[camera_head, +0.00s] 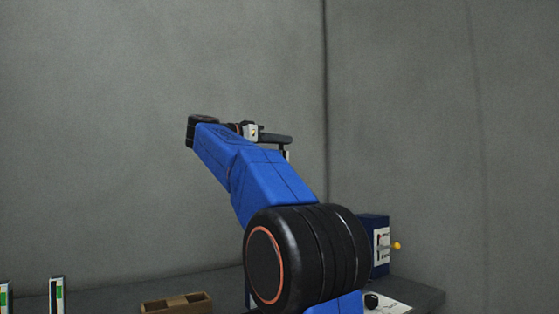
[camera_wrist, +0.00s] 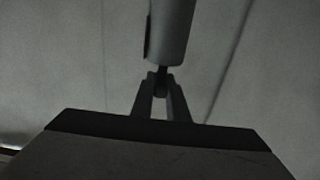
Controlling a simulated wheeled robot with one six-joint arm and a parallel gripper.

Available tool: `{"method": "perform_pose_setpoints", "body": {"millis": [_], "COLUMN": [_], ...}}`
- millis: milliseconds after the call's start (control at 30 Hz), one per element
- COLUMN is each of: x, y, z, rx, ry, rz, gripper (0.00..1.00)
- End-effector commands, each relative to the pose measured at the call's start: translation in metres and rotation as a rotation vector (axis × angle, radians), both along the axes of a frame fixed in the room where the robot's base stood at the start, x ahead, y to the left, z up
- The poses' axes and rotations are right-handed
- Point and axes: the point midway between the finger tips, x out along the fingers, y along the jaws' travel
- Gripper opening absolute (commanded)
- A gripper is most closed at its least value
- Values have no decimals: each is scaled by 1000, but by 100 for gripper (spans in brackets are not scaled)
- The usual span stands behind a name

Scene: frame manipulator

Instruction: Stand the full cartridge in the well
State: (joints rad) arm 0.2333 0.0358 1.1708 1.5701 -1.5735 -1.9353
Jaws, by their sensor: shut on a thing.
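In the wrist view, my gripper (camera_wrist: 160,82) is shut on the narrow dark neck of a grey cylindrical cartridge (camera_wrist: 172,30). A dark strip runs along the cartridge's left side; its fill level cannot be read. In the head view, my blue arm is raised, and a small pale part (camera_head: 287,154), perhaps of the held cartridge, shows behind it; my fingertips are hidden there. Two white upright things with green-and-black windows, a left one (camera_head: 5,298) and a right one (camera_head: 57,294), stand at lower left. A brown block (camera_head: 177,303) with recesses lies right of them. I cannot tell which recess is the well.
A dark blue box (camera_head: 375,245) with a white front and a yellow-tipped lever (camera_head: 396,246) stands behind my arm on the right. A white plate (camera_head: 395,308) with a black knob (camera_head: 372,300) lies before it. The grey bench top (camera_head: 425,296) ends at the right.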

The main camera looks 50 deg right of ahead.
Motion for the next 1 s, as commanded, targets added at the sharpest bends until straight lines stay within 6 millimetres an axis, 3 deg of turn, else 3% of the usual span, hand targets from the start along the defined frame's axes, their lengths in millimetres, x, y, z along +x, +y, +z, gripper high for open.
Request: {"method": "perform_pose_setpoints", "body": {"millis": [433,900,933,1000], "x": [0,0,0,0], "y": [0,0,0,0], "z": [-44,-50,-50,-50], "rx": [0,0,0,0], "ry": [2,-1,-1,0], "rz": [1,1,1,1], "gripper": [0,0,21,33]}}
